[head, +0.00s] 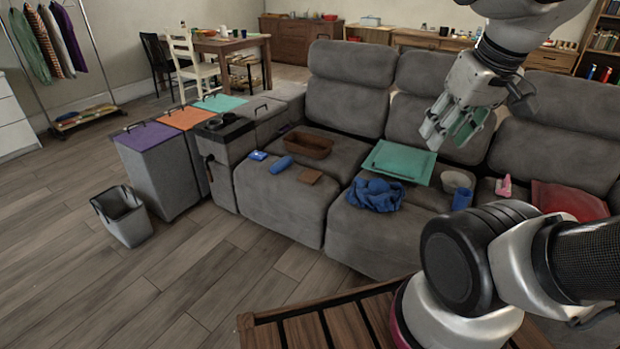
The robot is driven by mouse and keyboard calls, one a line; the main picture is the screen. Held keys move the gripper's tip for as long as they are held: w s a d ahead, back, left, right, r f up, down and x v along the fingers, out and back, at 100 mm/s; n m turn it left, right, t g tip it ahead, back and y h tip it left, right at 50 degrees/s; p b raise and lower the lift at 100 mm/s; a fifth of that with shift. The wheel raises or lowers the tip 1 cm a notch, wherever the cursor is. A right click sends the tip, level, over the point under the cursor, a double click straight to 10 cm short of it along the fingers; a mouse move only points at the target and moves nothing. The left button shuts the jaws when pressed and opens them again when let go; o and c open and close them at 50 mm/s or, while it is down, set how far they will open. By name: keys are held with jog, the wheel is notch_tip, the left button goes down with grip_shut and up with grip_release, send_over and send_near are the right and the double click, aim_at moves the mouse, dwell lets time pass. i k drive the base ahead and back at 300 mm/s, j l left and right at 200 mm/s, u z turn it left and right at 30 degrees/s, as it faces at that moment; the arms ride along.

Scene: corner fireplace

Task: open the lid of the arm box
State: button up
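The arm box looks to be the grey sofa arm at the left end of the sofa. Its grey lid (277,119) lies flat and closed, with a small black handle (262,107) on top. A black cup-holder panel (222,127) is at the front of the same arm. My gripper (447,138) is at the upper right, over the sofa seats and well to the right of the arm box. Its fingers point down and are apart, with nothing seen between them. The inside of the arm box is hidden.
Bins with purple (145,136), orange (185,118) and teal (220,102) lids stand left of the arm. A grey waste bin (122,214) is on the floor. A brown basket (307,145), a green tray (400,161) and a blue cloth (376,194) lie on the seats. Floor is clear at front left.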

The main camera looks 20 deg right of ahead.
aim_at(260, 110)
jog(key=i+j+z, duration=0.1)
jog(key=i+j, duration=0.5)
jog(key=i+j+z, duration=0.1)
jog(key=i+j, duration=0.45)
jog(key=i+j+z, duration=0.1)
jog(key=i+j, duration=0.45)
jog(key=j, duration=0.15)
jog(key=i+j, duration=0.55)
jog(key=j, duration=0.2)
jog(key=i+j, duration=0.25)
jog(key=i, duration=0.15)
jog(key=i+j+z, duration=0.15)
jog(key=i, duration=0.3)
jog(key=j, duration=0.1)
